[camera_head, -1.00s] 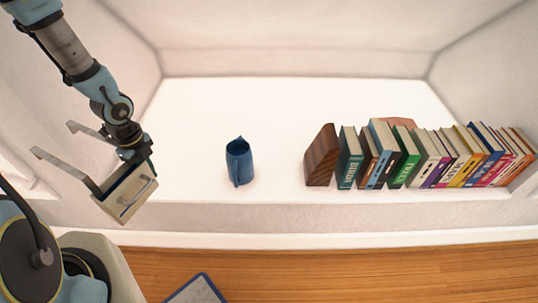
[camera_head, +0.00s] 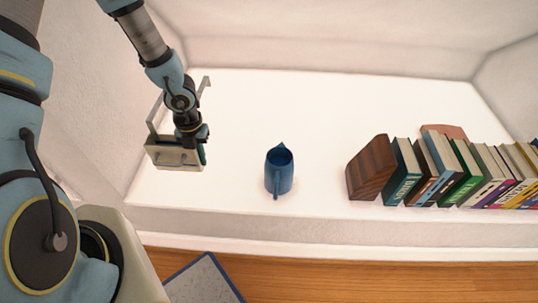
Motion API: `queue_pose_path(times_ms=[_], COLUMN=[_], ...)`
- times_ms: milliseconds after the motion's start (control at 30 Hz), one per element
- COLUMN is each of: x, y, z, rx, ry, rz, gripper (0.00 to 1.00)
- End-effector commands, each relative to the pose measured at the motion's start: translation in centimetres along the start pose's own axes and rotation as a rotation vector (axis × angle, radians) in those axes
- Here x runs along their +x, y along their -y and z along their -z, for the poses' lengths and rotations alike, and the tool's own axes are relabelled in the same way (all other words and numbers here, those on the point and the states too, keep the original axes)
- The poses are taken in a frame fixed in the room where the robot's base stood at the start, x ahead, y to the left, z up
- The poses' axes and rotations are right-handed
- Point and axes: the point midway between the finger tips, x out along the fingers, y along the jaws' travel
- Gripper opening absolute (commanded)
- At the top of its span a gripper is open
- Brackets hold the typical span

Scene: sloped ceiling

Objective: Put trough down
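The trough (camera_head: 172,158) is a pale, box-like holder with thin grey metal bracket arms rising from it. It is at the left in the head view, over the left part of the white ledge. My gripper (camera_head: 202,152) is at its right end and appears shut on it; the fingertips are mostly hidden by the gripper body and the trough. I cannot tell whether the trough touches the ledge.
A blue pitcher (camera_head: 279,170) stands on the white ledge (camera_head: 320,110) to the right of the trough. A brown wooden bookend (camera_head: 371,168) and a row of books (camera_head: 440,168) stand further right. The ledge behind the pitcher is clear. A grey, blue-edged mat (camera_head: 203,283) lies on the wooden floor.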

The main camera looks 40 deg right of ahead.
Motion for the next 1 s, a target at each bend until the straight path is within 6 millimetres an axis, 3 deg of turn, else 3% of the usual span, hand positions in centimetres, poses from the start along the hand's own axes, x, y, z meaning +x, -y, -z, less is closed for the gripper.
queue_pose_path(times_ms=[167,400,633,800,1000], x=[0.8,5.1,7.1,9.5,10.0], y=[0.0,0.0,0.0,0.0,0.0], z=[0.0,-0.1,-0.2,-0.3,-0.4], rx=[0.001,0.001,0.000,0.000,-0.002], ry=[-0.001,-0.001,-0.001,0.000,0.001], rz=[-0.001,-0.002,-0.001,-0.001,-0.001], gripper=[0.00,0.00,0.00,0.00,0.00])
